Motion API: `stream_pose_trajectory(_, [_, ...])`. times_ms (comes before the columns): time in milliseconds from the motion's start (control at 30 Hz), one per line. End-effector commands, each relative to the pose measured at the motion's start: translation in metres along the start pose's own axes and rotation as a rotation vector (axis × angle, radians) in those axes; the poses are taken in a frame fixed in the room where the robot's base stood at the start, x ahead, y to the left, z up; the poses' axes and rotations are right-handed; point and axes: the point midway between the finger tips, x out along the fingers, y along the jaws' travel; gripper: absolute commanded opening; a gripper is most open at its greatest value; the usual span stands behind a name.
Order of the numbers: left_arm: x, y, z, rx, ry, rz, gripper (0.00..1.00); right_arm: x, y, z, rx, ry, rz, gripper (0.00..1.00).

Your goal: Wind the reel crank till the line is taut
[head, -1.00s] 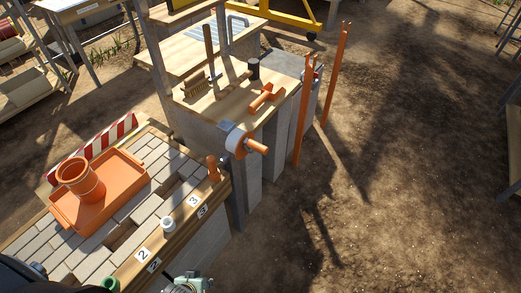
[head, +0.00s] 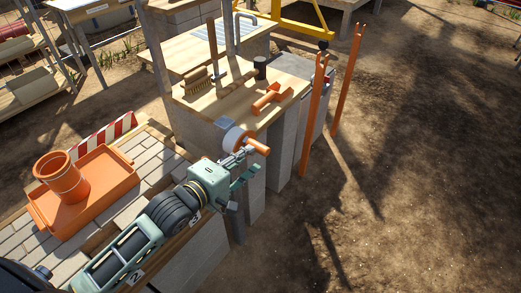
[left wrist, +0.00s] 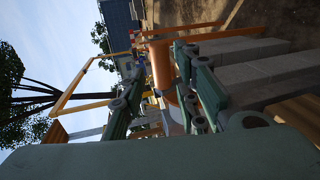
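The reel (head: 236,138) has a pale drum and is fixed at the side of the block wall. Its orange crank handle (head: 258,146) sticks out to the right. My left gripper (head: 252,160) is open, just below and in front of the handle in the head view. In the left wrist view the orange handle (left wrist: 160,65) shows between the two spread green fingers (left wrist: 162,85), near their tips. I cannot tell whether either finger touches it. The line itself is not discernible. My right gripper is not in view.
An orange tray (head: 110,190) with an orange pot (head: 60,178) stands on the paved bench at left. A wooden worktop (head: 225,95) behind the reel bears a brush (head: 197,82) and an orange T-shaped piece (head: 270,98). Orange posts (head: 314,115) stand at right; open ground lies beyond.

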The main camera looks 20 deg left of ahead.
Motion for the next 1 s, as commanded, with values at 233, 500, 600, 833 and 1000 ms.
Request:
stream_pose_trajectory(233, [0.039,0.002,0.0,0.002,0.001,0.002,0.29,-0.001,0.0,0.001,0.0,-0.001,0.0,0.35])
stream_pose_trajectory(500, [0.066,0.0,0.0,0.003,0.001,-0.001,0.29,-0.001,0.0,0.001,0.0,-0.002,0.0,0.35])
stream_pose_trajectory(600, [0.068,-0.001,0.0,0.003,0.002,-0.002,0.29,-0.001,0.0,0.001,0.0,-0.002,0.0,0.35])
stream_pose_trajectory(833, [0.068,-0.001,0.0,0.003,0.001,-0.002,0.27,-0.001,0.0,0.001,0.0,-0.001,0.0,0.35])
stream_pose_trajectory(1000, [0.068,-0.001,0.0,0.003,0.001,-0.002,0.13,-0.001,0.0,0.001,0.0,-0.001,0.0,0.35])
